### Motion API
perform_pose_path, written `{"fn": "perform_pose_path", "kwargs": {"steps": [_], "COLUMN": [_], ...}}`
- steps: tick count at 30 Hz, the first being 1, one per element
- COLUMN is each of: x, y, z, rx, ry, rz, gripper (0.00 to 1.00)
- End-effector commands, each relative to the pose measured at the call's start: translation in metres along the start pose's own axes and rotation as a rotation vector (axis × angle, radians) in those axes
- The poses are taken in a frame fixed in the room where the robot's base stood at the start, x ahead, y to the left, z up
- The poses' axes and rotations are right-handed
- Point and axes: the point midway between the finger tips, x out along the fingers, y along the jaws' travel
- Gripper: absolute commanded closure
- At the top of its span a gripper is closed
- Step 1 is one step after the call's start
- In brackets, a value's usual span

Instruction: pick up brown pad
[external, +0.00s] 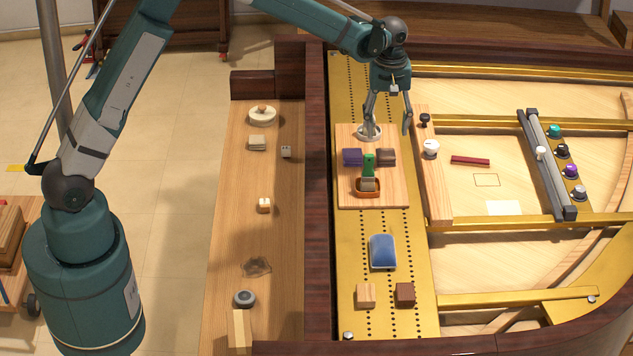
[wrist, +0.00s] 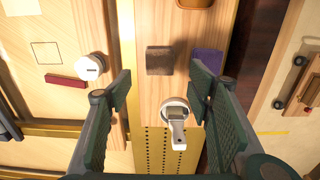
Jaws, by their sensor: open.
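The brown pad (external: 386,157) is a small dark brown block lying on a light wooden board (external: 345,200), just right of a purple pad (external: 353,157). In the wrist view the brown pad (wrist: 160,60) is ahead of the fingertips, roughly centred between them, with the purple pad (wrist: 208,60) to its right. My gripper (external: 388,128) is open and empty, pointing down above the far end of the board. In the wrist view its fingers (wrist: 160,88) spread to both sides, apart from the brown pad.
A round white item with a handle (wrist: 175,112) lies between my fingers in the wrist view. A white knob (external: 431,148) stands to the right. A blue block (external: 383,252) lies nearer the camera.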

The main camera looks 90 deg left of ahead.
Motion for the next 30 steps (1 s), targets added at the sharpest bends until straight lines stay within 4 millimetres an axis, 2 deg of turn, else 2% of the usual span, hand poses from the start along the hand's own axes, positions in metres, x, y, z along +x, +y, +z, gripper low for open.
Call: {"fn": "perform_pose_path", "kwargs": {"steps": [12, 24, 30], "x": [0.024, 0.027, 0.039], "y": [0.000, 0.000, 0.001], "z": [0.000, 0.001, 0.001], "rx": [0.001, 0.001, 0.001], "ry": [0.000, 0.000, 0.000], "rz": [0.000, 0.000, 0.000], "gripper": [0.49, 0.49, 0.49]}}
